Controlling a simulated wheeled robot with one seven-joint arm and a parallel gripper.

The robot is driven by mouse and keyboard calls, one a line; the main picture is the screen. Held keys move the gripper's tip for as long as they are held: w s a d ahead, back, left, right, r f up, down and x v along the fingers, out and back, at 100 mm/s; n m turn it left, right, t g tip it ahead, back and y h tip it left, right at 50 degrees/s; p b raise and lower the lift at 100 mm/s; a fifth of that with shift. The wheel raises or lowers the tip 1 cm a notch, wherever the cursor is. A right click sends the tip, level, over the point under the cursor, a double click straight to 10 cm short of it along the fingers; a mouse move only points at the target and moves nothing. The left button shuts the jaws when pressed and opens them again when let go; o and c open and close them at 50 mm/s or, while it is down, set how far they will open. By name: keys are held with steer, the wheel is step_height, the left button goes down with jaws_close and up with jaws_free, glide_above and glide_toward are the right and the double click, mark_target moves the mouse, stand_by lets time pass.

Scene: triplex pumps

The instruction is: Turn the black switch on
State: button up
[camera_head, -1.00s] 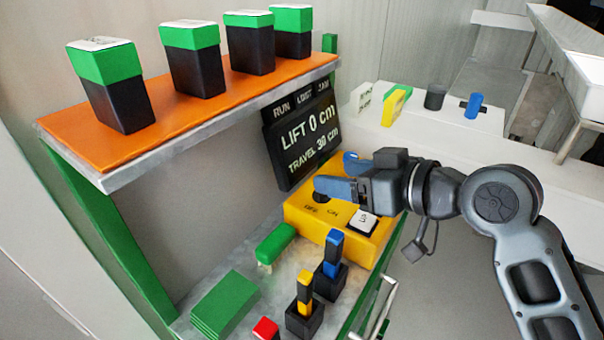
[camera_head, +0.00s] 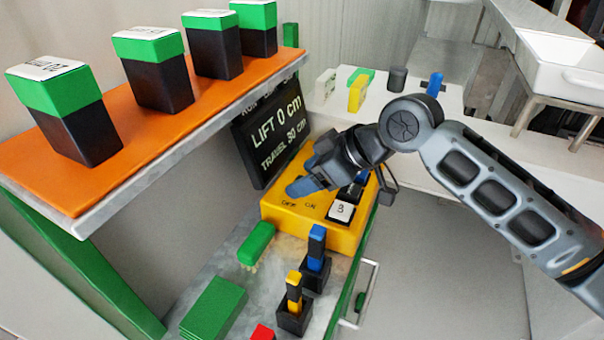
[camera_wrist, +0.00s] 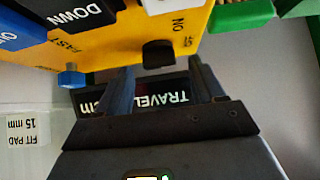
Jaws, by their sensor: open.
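The yellow control box (camera_head: 345,240) sits on the grey bench, with OFF and ON printed near its front left. The black switch (camera_wrist: 158,53) shows in the wrist view as a dark knob on the yellow face (camera_wrist: 100,55), near the ON label. In the head view it is hidden behind my fingers. My gripper (camera_head: 306,175) is over the box's left part, jaws pointing left and down. In the wrist view my gripper (camera_wrist: 161,68) is open, its fingers on either side of the switch's line. I cannot tell whether they touch it.
A display (camera_head: 272,130) reading LIFT 0 cm stands behind the box, below the orange shelf (camera_head: 140,150) with several green-topped black blocks. A white button (camera_head: 341,211) is right of my fingers.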

steer(key=shift+x, duration=0.85)
steer(key=shift+c, duration=0.4)
steer(key=c, duration=1)
